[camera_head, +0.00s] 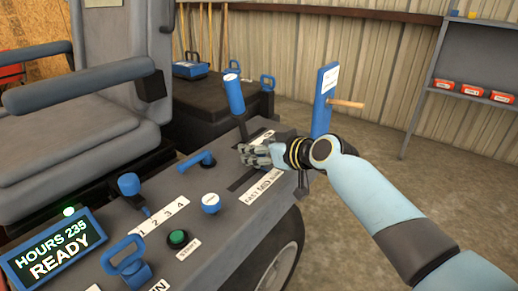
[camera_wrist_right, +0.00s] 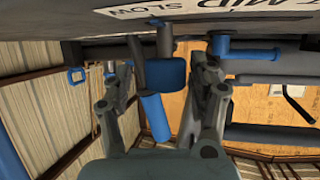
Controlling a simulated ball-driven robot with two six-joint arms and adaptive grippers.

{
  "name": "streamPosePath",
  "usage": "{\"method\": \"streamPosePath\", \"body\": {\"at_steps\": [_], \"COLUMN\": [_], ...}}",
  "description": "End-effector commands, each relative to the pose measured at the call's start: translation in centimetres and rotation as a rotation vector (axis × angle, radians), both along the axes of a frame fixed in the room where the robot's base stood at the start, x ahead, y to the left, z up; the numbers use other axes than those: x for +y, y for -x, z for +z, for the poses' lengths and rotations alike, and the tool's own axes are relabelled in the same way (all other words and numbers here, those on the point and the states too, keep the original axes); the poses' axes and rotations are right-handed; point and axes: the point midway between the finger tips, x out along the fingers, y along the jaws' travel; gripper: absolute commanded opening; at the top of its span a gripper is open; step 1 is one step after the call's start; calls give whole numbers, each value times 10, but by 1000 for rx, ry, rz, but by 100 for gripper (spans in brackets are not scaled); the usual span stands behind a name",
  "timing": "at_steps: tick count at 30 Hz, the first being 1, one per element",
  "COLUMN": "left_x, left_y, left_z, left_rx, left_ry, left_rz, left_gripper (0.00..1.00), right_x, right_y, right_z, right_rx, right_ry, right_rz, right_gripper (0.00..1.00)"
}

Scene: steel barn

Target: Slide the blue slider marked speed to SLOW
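The speed slider's blue knob (camera_wrist_right: 166,73) is between the two fingers of my right gripper (camera_wrist_right: 160,75) in the right wrist view. The fingers are apart, with a visible gap on the knob's left side; I cannot tell whether the right finger touches it. In the head view my right gripper (camera_head: 247,154) is low over the dark slot of the console and hides the knob. The white label (camera_head: 263,185) beside the slot reads FAST, MID, SLOW, with SLOW at the far end. In the wrist view the knob appears near MID and SLOW. My left gripper is not in view.
A tall blue-handled lever (camera_head: 233,95) stands just beyond my right gripper. A blue upright panel with a wooden peg (camera_head: 325,95) stands behind my right wrist.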

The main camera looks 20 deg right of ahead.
Motion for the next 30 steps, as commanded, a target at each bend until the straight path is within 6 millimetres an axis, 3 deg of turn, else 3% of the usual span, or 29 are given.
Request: {"method": "streamPosePath", "body": {"at_steps": [8,21,30], "left_x": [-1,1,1], "left_y": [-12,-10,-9], "left_z": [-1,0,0], "left_rx": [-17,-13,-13], "left_ry": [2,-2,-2], "left_rz": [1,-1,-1], "left_gripper": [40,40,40], "right_x": [-4,-33,-39], "right_y": [9,87,104], "right_z": [3,37,46], "right_rx": [1,2,1], "right_ry": [1,4,-1], "right_rz": [0,0,0], "right_gripper": [59,59,59]}}
